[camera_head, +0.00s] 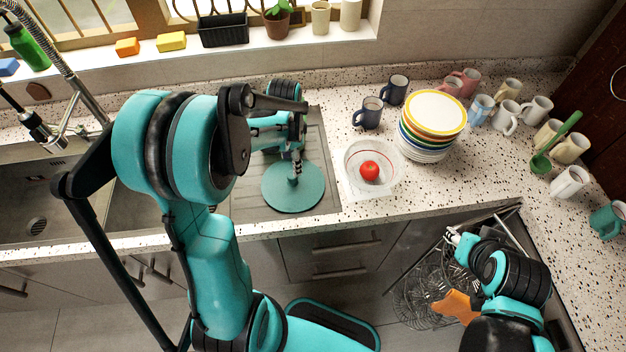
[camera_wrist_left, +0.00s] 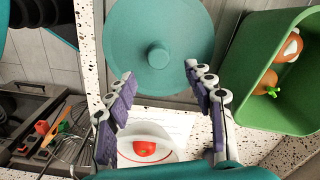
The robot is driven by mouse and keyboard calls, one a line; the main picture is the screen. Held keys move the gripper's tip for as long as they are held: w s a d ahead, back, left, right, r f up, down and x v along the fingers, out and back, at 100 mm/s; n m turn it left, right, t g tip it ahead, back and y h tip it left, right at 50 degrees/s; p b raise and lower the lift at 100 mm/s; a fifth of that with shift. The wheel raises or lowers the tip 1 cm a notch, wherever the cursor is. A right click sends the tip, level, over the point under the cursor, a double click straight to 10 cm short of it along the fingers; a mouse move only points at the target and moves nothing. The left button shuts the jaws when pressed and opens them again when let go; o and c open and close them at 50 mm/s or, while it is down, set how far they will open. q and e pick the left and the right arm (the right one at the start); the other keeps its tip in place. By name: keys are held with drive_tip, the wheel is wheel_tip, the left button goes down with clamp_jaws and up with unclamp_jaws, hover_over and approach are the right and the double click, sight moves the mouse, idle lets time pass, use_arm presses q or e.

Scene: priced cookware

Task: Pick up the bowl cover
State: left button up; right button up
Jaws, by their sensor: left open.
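The bowl cover (camera_head: 281,198) is a round teal disc with a knob in its middle, lying flat on the counter's drainboard. It also shows in the left wrist view (camera_wrist_left: 185,25), with its knob just beyond my fingertips. My left gripper (camera_head: 296,160) hangs over the cover near the knob; in the left wrist view (camera_wrist_left: 160,82) its fingers are spread apart with nothing between them. My right gripper (camera_head: 453,237) is low at the right, over the open dishwasher rack; its fingers are too small to judge. A white bowl (camera_head: 350,158) holding a tomato (camera_head: 369,170) stands right of the cover.
A stack of plates (camera_head: 434,112) stands right of the bowl, with several mugs around it. A green container (camera_wrist_left: 240,95) with round brown items shows in the left wrist view. The sink (camera_head: 40,205) is at the left. The dishwasher rack (camera_head: 415,300) is pulled out.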

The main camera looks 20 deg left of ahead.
sight(292, 176)
use_arm(q)
wheel_tip(292, 176, down, 8)
drive_tip(key=shift+b, duration=1)
drive_tip(key=shift+s, duration=0.1)
clamp_jaws()
